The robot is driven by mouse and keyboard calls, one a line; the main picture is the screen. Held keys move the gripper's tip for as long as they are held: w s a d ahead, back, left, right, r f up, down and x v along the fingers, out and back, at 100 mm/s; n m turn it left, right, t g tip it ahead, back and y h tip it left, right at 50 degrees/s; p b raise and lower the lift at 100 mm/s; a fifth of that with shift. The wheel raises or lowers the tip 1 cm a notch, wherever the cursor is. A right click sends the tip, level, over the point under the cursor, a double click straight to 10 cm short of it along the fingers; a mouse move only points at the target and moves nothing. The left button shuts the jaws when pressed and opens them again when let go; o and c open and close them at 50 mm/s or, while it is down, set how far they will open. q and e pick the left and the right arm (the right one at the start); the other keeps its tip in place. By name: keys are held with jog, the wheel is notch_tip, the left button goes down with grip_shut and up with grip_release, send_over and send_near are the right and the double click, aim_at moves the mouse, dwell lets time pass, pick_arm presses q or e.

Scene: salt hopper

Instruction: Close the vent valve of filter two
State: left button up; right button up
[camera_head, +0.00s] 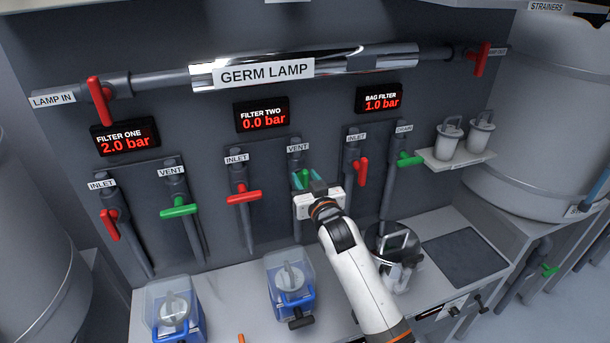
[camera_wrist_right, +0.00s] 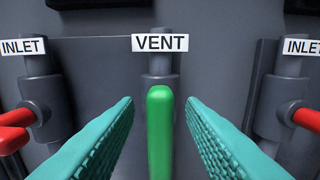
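The vent valve of filter two has a green handle (camera_wrist_right: 160,130) below the VENT label (camera_wrist_right: 160,43) in the right wrist view. There the handle appears upright, in line with its grey pipe. My right gripper (camera_head: 304,180) is at this valve and hides most of it in the head view. Its two teal fingers (camera_wrist_right: 158,135) are open, one on each side of the handle, with a gap showing on both sides. The filter two display (camera_head: 263,115) reads 0.0 bar. My left gripper is not in view.
Filter two's red inlet handle (camera_head: 243,197) is left of the vent, and the bag filter's red inlet handle (camera_head: 363,172) is right. Filter one's green vent handle (camera_head: 179,210) lies crosswise. Blue-based clear housings (camera_head: 290,284) stand on the counter below.

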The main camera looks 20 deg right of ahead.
jog(key=shift+w, duration=0.55)
grip_shut()
